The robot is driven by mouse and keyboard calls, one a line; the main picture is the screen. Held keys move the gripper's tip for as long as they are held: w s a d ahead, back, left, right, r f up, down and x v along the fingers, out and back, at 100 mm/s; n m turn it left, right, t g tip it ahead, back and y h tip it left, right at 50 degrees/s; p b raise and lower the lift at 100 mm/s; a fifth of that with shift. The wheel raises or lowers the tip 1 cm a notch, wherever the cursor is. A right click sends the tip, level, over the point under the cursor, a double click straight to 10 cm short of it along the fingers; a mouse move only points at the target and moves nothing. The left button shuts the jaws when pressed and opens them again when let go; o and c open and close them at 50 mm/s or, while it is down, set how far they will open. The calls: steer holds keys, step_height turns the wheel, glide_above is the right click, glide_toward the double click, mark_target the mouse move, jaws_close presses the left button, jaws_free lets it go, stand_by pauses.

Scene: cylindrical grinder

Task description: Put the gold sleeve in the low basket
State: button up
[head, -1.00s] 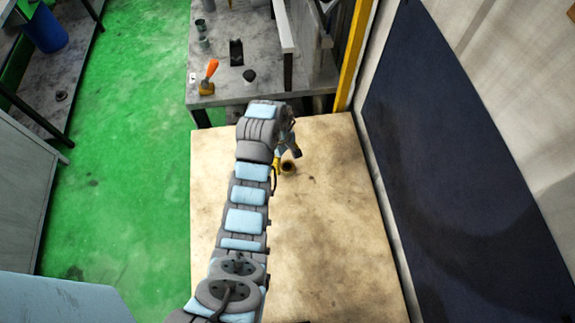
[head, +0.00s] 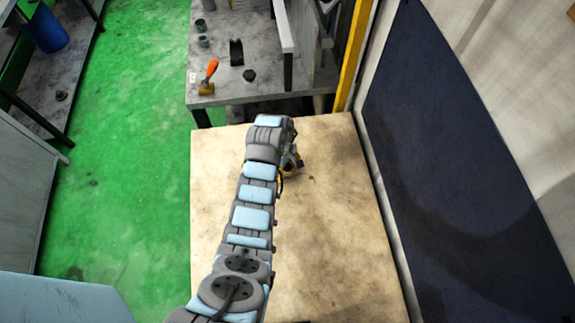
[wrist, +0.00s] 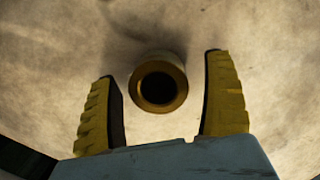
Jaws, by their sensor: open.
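The gold sleeve (wrist: 179,94) stands on the beige board, with its round open end facing the camera in the wrist view. My gripper (wrist: 161,68) is open, with one yellow finger on each side of the sleeve's picture position. Gaps show between the sleeve and both fingers, and I cannot tell how far beyond the fingertips it stands. In the head view my gripper (head: 291,166) is low over the upper middle of the board, and it mostly hides the sleeve there. No low basket shows in either view.
The beige board (head: 330,240) is otherwise bare. A grey bench (head: 222,90) behind it holds an orange-handled tool (head: 211,70), a dark knob (head: 249,75) and small cups. A yellow post (head: 354,55) and dark panel (head: 460,150) bound the right side.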

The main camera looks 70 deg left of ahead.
steer(key=shift+f, duration=0.15)
steer(key=c, duration=1.3)
steer(key=shift+c, duration=0.2)
